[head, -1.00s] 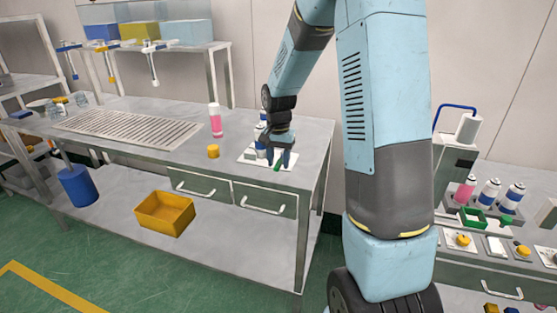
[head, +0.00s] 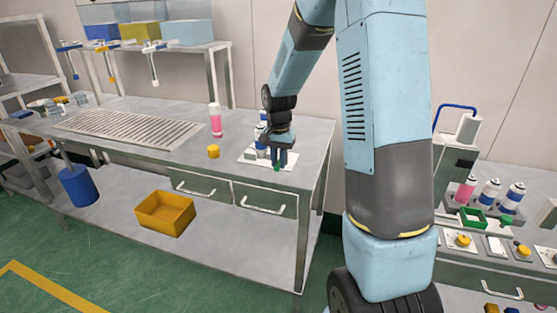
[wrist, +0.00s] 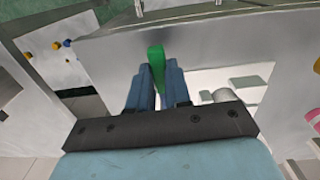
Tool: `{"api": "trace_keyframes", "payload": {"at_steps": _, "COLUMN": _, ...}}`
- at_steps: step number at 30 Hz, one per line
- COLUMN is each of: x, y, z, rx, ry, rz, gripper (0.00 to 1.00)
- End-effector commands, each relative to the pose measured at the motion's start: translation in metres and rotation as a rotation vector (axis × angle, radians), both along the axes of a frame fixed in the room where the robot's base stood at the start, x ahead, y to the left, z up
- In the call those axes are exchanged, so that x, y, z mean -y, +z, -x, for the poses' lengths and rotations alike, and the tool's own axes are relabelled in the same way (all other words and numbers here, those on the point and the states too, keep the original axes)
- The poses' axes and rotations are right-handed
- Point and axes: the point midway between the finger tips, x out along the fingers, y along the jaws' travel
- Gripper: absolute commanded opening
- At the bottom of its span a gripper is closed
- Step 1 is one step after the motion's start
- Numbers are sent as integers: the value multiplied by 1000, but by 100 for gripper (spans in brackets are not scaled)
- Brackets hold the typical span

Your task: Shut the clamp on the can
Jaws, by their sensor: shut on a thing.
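My gripper (head: 279,161) is at the white base plate (head: 288,164) near the bench's right end. In the wrist view my gripper (wrist: 155,88) has its two blue fingers shut on a green handle (wrist: 156,60), which sticks out beyond the fingertips. The handle's green end (head: 277,168) also shows just below the fingers in the head view. A blue and white can (head: 261,138) stands on the plate beside the gripper, partly hidden by it. The clamp's jaws around the can are not clearly visible.
A yellow bin (head: 165,213) sits on the lower shelf.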

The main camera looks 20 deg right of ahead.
Motion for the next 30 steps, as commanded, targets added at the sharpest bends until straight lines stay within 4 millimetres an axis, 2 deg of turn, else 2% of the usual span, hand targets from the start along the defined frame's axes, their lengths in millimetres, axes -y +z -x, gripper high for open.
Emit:
{"api": "trace_keyframes", "payload": {"at_steps": 17, "x": -5, "y": 1, "z": -3, "rx": 3, "ry": -45, "rz": -3, "gripper": 0}}
{"api": "trace_keyframes", "payload": {"at_steps": 18, "x": -6, "y": 1, "z": -3, "rx": 3, "ry": -45, "rz": -3, "gripper": 19}}
{"api": "trace_keyframes", "payload": {"at_steps": 26, "x": -4, "y": 0, "z": -3, "rx": 2, "ry": -45, "rz": -1, "gripper": 44}}
{"api": "trace_keyframes", "payload": {"at_steps": 30, "x": -4, "y": 0, "z": -2, "rx": 1, "ry": -45, "rz": -2, "gripper": 44}}
